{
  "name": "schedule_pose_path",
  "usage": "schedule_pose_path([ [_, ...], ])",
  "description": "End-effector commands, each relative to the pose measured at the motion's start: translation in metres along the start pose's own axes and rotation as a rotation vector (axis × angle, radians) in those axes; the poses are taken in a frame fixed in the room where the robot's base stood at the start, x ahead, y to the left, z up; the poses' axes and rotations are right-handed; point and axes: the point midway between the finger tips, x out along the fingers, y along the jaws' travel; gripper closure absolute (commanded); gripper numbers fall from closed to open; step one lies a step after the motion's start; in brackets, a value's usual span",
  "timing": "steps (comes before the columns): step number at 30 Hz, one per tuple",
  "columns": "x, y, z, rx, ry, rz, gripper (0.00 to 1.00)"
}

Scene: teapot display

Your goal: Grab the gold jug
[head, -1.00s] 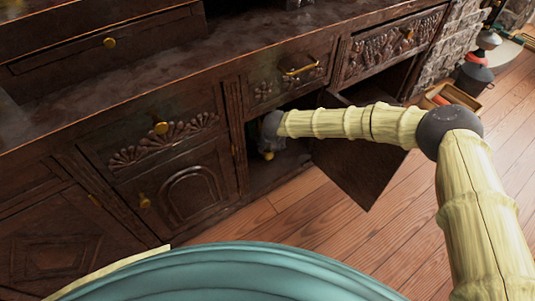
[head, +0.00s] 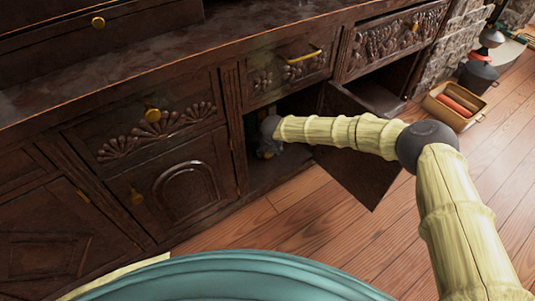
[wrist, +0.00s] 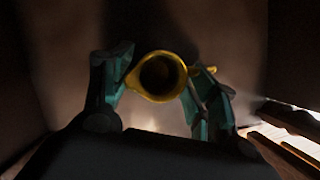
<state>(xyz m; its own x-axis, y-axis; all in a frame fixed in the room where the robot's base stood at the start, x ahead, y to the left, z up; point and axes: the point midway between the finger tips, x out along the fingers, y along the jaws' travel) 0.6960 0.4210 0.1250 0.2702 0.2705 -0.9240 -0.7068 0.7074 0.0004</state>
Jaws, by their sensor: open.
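The gold jug (wrist: 160,76) shows in the wrist view from above, with its round dark mouth facing the camera. It stands between the two teal fingers of my gripper (wrist: 158,66). The fingers are open around it, one on each side, and look close to its sides; I cannot tell whether either touches. In the head view my gripper (head: 268,148) is inside the dark opening of the cabinet, mostly in shadow. The jug cannot be made out clearly there.
The cabinet door (head: 362,160) stands open to the right of my gripper, beneath my forearm. The dark wooden cabinet (head: 180,190) frames the opening. An orange-brown box (head: 440,112) sits on the floor at far right. The wooden floor (head: 300,215) in front is clear.

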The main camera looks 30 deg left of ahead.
Motion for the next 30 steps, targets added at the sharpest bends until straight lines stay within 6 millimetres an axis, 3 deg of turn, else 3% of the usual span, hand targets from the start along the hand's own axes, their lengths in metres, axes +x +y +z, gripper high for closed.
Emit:
schedule_pose_path([
  [1,0.011,0.001,-0.002,0.000,0.000,0.000,0.41],
  [4,0.019,0.001,-0.001,0.000,-0.001,0.000,0.41],
  [13,0.021,0.000,0.001,-0.001,-0.001,0.000,0.41],
  [19,0.021,0.000,0.000,-0.001,-0.001,0.000,0.76],
  [30,0.018,0.000,0.001,-0.001,-0.001,0.000,0.78],
])
